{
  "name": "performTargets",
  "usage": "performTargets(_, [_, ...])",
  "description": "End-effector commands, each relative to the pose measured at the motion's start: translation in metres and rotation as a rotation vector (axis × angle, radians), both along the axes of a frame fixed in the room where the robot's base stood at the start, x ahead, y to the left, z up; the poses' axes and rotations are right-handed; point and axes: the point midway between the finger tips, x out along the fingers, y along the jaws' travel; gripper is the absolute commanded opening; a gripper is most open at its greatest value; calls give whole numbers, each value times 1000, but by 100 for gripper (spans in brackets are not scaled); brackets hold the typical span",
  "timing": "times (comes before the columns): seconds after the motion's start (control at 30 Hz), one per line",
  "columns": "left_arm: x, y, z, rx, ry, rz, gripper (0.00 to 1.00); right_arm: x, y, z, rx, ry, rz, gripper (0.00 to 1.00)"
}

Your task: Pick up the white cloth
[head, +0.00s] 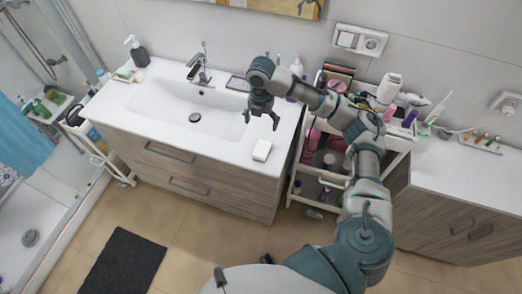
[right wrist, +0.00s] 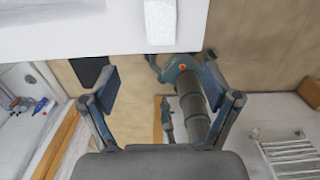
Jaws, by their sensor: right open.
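The white cloth (head: 262,150) looks like a small folded block. It lies on the white countertop near its front edge, right of the sink basin. In the right wrist view the cloth (right wrist: 160,22) shows at the top centre, cut off by the frame. My right gripper (head: 261,119) is open and empty, just behind the cloth in the head view and apart from it. Its two fingers (right wrist: 158,86) are spread wide in the right wrist view, with nothing between them. My left gripper does not show.
The sink basin (head: 190,108) and faucet (head: 199,68) are left of the cloth. A soap bottle (head: 139,53) stands at the back left. A crowded white cart (head: 325,181) stands right of the counter. A dark mat (head: 124,262) lies on the floor. The counter around the cloth is clear.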

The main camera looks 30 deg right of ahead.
Motion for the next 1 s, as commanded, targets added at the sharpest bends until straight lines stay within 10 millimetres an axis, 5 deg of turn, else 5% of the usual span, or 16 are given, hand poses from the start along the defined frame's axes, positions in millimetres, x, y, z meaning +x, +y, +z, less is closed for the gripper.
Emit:
performTargets(0.4, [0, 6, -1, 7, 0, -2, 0, -1, -4, -93, 3, 5, -2, 88])
performTargets(1.0, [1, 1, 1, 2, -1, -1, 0, 0, 0, -166, 2, 2, -1, 88])
